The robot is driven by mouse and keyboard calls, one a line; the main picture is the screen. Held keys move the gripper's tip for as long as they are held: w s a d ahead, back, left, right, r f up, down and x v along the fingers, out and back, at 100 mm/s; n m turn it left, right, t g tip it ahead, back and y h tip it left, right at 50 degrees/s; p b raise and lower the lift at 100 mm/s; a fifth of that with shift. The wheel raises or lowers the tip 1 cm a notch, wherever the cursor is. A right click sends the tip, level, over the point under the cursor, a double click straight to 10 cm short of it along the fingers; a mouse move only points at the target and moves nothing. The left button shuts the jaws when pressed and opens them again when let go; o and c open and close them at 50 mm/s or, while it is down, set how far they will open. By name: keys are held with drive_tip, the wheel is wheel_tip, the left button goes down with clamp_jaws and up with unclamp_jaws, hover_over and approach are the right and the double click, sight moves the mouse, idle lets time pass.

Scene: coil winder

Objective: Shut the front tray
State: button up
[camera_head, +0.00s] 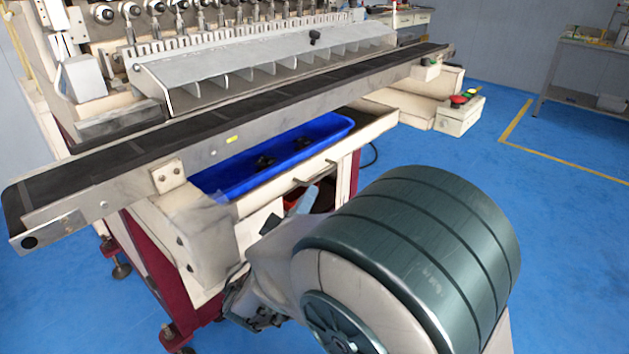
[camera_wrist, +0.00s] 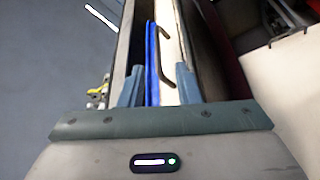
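The front tray (camera_head: 345,152) is a cream drawer under the conveyor, standing out from the machine, with a blue bin (camera_head: 285,155) inside. Its front panel has a thin dark bar handle, which shows in the wrist view (camera_wrist: 162,60) beside the white panel (camera_wrist: 174,50) and the blue bin's edge (camera_wrist: 152,60). My gripper (camera_wrist: 160,72) is open, its two blue-grey fingers apart on either side of the bin edge and panel in the picture. I cannot tell whether they touch the tray. In the head view one finger (camera_head: 303,199) shows below the tray front; my arm hides the rest.
A dark conveyor belt (camera_head: 225,120) on a metal rail runs above the tray. A control box with red and green buttons (camera_head: 459,114) sits to the right. A shelf table (camera_head: 585,75) stands at the far right. The blue floor between is clear.

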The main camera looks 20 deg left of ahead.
drive_tip(key=v, duration=0.6)
drive_tip(key=shift+s, duration=0.2)
drive_tip(key=shift+d, duration=0.1)
